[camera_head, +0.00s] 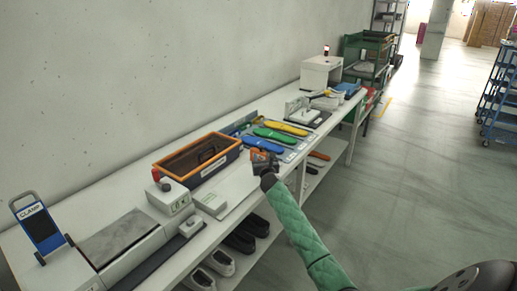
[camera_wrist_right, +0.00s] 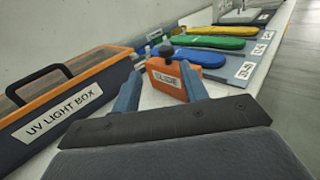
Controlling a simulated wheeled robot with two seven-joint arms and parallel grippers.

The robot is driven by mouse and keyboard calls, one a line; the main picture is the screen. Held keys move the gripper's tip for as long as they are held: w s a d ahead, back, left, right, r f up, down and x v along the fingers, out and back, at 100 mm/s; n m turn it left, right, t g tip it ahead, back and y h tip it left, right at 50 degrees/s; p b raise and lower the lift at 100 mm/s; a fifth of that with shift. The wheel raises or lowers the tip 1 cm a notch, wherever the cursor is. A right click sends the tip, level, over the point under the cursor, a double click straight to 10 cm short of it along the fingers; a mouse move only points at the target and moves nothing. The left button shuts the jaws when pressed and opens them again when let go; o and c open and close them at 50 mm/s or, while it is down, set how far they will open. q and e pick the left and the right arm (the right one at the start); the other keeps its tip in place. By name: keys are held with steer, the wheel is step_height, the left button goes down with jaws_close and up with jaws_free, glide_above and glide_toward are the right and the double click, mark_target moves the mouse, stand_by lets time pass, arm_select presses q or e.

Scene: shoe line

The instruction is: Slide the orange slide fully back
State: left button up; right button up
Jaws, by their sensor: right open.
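The orange slide (camera_wrist_right: 162,76) is a small orange block labelled SLIDE with a black knob on top, seen in the right wrist view on the white bench. My right gripper (camera_wrist_right: 160,88) is open, its two blue-grey fingers apart and pointing toward the slide. One finger is left of the block; the other overlaps its right part. Whether they touch it I cannot tell. In the head view my right gripper (camera_head: 262,165) is at the bench's front edge, covering most of the orange part. My left gripper is in neither view.
An orange-rimmed UV light box (camera_wrist_right: 62,124) stands left of my gripper. Blue, green and yellow insoles (camera_head: 281,129) lie on a board behind the slide. A small control box with a red button (camera_head: 168,195) and a clamp stand (camera_head: 38,228) are nearer. The aisle floor is clear.

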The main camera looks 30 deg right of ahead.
steer(key=shift+v, duration=0.75)
steer(key=shift+p, duration=0.35)
steer(key=shift+s, duration=0.1)
steer(key=shift+s+a+f, duration=0.1)
steer(key=shift+s+f, duration=0.05)
steer(key=shift+s, duration=0.1)
steer(key=b+v, duration=0.2)
steer(key=v, duration=0.5)
steer(key=shift+o, duration=0.4)
steer(key=shift+b, duration=0.3)
